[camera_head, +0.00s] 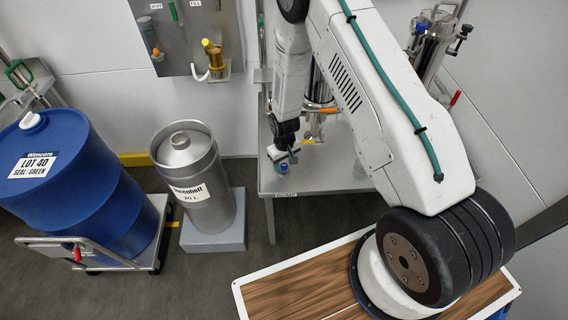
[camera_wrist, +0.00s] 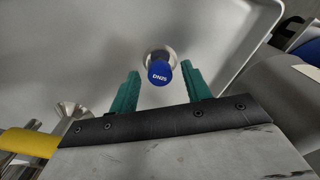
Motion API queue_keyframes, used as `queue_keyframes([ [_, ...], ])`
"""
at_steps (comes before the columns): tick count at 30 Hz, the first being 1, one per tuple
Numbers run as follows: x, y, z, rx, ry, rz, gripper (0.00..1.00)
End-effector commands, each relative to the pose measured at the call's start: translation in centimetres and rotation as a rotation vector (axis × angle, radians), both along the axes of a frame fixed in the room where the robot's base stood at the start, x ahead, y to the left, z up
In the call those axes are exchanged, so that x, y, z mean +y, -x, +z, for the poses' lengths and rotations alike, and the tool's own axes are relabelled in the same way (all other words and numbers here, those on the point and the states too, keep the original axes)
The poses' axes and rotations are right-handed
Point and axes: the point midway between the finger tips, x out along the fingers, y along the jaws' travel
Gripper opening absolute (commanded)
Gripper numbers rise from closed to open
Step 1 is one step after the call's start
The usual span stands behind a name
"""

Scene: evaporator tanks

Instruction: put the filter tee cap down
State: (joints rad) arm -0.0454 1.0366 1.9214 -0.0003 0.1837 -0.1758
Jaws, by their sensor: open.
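The filter tee cap, with a round blue top marked DN25 and a pale metal flange below it, shows in the wrist view (camera_wrist: 160,72). It appears to rest on the steel table (camera_wrist: 70,50). My gripper (camera_wrist: 160,74) is open, with one green finger on each side of the cap and visible gaps between. In the head view my gripper (camera_head: 284,155) is low over the front left of the steel table (camera_head: 325,179), and the blue of the cap (camera_head: 282,168) shows just below it. The cap's underside is hidden.
A steel drum (camera_head: 190,175) stands on a grey block left of the table, and a blue barrel (camera_head: 75,180) sits on a cart farther left. A wall panel (camera_head: 190,35) holds brass and steel fittings. The wrist view shows a steel funnel-shaped part (camera_wrist: 72,110) and a raised table rim (camera_wrist: 258,35).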

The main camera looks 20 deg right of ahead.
Motion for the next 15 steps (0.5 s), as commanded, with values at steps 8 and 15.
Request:
queue_keyframes([
  [8,0.0,-0.1,5.0,-0.004,0.0,0.0,0.48],
  [15,0.0,-0.1,9.8,-0.004,0.0,0.0,0.48],
])
